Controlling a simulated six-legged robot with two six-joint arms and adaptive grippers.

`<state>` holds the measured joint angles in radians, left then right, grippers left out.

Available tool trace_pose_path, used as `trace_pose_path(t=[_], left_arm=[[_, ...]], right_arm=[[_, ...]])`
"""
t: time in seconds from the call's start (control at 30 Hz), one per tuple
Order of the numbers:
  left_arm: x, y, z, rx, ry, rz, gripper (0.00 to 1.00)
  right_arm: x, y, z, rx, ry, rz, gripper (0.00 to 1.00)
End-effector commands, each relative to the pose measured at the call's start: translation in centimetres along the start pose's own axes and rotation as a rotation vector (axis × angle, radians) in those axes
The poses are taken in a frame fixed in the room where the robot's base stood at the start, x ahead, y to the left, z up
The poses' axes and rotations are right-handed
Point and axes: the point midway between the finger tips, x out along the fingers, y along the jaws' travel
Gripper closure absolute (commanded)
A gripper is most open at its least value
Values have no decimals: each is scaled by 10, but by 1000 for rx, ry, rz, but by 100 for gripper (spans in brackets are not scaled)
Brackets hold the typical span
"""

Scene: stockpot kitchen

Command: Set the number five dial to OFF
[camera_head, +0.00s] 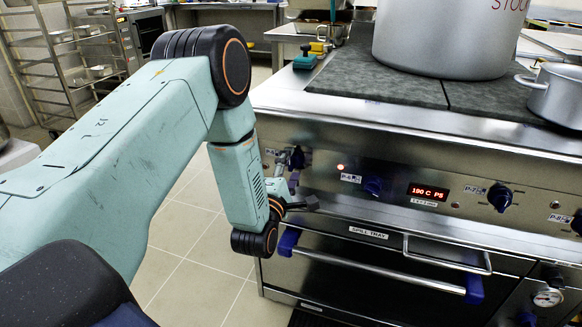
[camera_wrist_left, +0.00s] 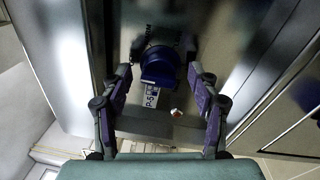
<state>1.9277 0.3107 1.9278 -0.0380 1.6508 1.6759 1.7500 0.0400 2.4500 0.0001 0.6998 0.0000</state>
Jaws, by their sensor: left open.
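The number five dial (camera_wrist_left: 160,72) is a dark blue knob on the steel stove front, with a partly hidden P-5 label (camera_wrist_left: 151,97) beside it in the left wrist view. In the head view the dial (camera_head: 297,157) shows at the left end of the control panel, partly behind my gripper. My left gripper (camera_wrist_left: 161,75) is open, with one finger on each side of the dial. It also shows in the head view (camera_head: 296,184), just in front of the panel. I cannot tell whether the fingers touch the knob. My right gripper is out of view.
To the right on the panel are another blue dial (camera_head: 373,186), a red lit display (camera_head: 428,191) and a P-7 dial (camera_head: 500,198). Below is a spill tray handle (camera_head: 380,272) with blue ends. A large stockpot (camera_head: 448,40) stands on the stovetop. Tiled floor lies left.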

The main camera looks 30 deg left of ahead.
Motion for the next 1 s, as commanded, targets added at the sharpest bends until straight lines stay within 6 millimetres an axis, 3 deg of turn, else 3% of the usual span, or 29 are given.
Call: trace_pose_path(t=[0.4,1.0], left_arm=[[-62,-1,0,0,1,-5,39],[-70,0,0,0,0,-2,39]], right_arm=[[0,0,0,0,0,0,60],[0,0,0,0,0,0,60]])
